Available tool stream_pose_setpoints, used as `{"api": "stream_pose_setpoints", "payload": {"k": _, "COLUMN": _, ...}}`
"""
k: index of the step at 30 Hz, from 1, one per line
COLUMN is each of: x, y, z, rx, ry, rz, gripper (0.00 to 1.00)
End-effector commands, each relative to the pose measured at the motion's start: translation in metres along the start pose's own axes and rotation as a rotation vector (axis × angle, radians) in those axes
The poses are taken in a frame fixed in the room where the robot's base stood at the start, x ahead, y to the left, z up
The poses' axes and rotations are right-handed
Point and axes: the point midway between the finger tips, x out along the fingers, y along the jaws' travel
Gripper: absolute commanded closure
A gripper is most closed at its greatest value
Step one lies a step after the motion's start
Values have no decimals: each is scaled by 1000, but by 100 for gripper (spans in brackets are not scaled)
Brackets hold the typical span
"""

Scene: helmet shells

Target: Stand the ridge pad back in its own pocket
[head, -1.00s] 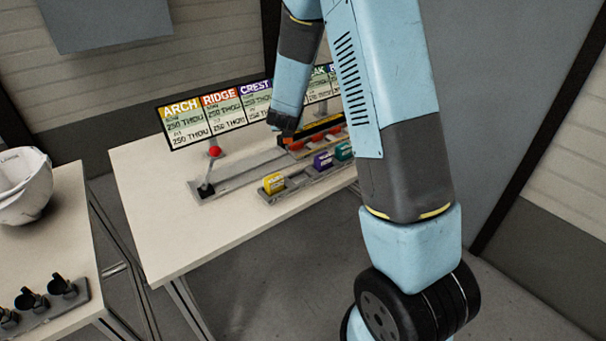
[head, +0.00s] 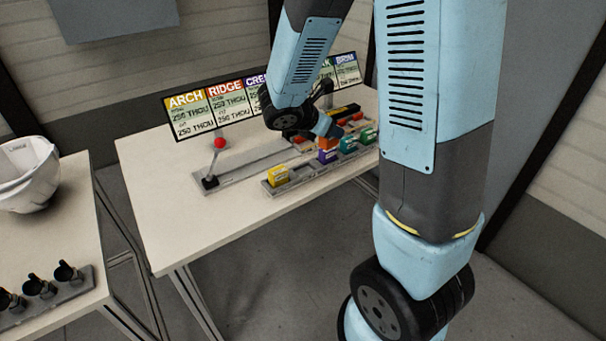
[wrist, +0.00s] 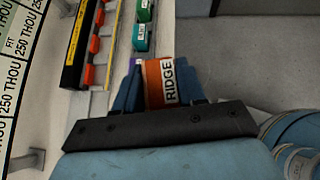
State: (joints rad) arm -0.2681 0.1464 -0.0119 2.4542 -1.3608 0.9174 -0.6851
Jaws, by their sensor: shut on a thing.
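My gripper (wrist: 158,88) is shut on the orange ridge pad (wrist: 160,78), whose white label reads RIDGE in the wrist view. In the head view the orange pad (head: 327,142) shows below my gripper (head: 328,132), close above or behind the purple pad. The pad rack (head: 270,190) runs along the table's front side. It holds a yellow pad (head: 278,175) at the left end, then an empty pocket (head: 301,171), then purple (head: 327,156), teal (head: 348,145) and green (head: 369,136) pads. My gripper partly hides the rack in the wrist view.
A sign board (head: 215,108) with coloured headings stands at the back. A lever with a red ball (head: 219,144) stands at the left of a grey rail (head: 240,168). A white helmet shell (head: 28,182) and several black cups (head: 66,272) are on the left table. The front left tabletop is clear.

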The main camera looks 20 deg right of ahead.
Motion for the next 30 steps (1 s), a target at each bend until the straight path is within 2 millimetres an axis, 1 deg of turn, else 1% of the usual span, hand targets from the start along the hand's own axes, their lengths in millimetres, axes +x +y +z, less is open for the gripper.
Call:
{"api": "stream_pose_setpoints", "payload": {"k": 1, "x": -6, "y": -16, "z": -3, "rx": 26, "ry": 0, "rz": -34, "gripper": 95}}
{"api": "stream_pose_setpoints", "payload": {"k": 4, "x": -14, "y": -38, "z": -8, "rx": 69, "ry": 0, "rz": -88, "gripper": 95}}
{"api": "stream_pose_setpoints", "payload": {"k": 7, "x": -18, "y": -50, "z": -12, "rx": 90, "ry": 0, "rz": -117, "gripper": 95}}
{"api": "stream_pose_setpoints", "payload": {"k": 10, "x": -18, "y": -50, "z": -14, "rx": 99, "ry": -1, "rz": -130, "gripper": 95}}
{"api": "stream_pose_setpoints", "payload": {"k": 14, "x": -12, "y": -34, "z": -19, "rx": 99, "ry": 0, "rz": -131, "gripper": 95}}
{"api": "stream_pose_setpoints", "payload": {"k": 27, "x": 14, "y": 37, "z": -40, "rx": 98, "ry": 0, "rz": -129, "gripper": 95}}
{"api": "stream_pose_setpoints", "payload": {"k": 30, "x": 23, "y": 47, "z": -50, "rx": 97, "ry": 0, "rz": -130, "gripper": 95}}
